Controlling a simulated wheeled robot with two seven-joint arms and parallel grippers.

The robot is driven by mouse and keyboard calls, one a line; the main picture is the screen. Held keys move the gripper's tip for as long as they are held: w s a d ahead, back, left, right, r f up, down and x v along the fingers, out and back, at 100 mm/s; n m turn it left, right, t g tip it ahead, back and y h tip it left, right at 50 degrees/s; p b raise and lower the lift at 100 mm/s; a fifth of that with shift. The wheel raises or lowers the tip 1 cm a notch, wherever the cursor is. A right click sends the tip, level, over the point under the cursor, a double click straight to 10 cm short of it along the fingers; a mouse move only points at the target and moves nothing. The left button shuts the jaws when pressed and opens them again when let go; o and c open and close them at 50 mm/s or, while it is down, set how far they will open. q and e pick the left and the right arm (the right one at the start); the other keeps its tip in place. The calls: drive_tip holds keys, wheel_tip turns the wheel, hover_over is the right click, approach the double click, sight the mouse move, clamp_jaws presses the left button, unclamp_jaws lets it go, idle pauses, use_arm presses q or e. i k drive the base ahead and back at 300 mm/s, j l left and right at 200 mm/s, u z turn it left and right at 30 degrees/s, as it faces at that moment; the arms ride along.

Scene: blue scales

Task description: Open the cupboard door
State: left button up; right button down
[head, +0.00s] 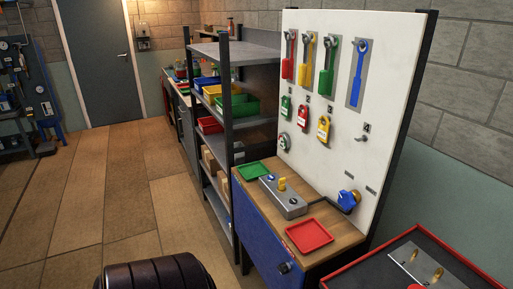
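The cupboard stands below a wooden top (330,222), in front of the white tool board. Its blue door (262,240) faces left and looks closed, flush with the frame. A dark round knob or handle (284,267) sits on the door near its right edge. The lower part of the door is cut off by the picture's bottom edge. Neither of my grippers is in view, and nothing is seen touching the door.
A green tray (253,171), a grey box (283,199) and a red tray (309,235) lie on the cupboard top. A red-rimmed dark surface (385,255) is at lower right. Shelving (229,130) stands behind. The brown floor (120,200) to the left is clear.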

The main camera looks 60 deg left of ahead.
sight(265, 249)
drive_tip(key=u, duration=1.8)
drive_tip(key=i+j+u, duration=0.15)
drive_tip(key=j, duration=0.25)
drive_tip(key=i+j+u, duration=0.2)
drive_tip(key=j, duration=0.25)
drive_tip(key=k, duration=0.1)
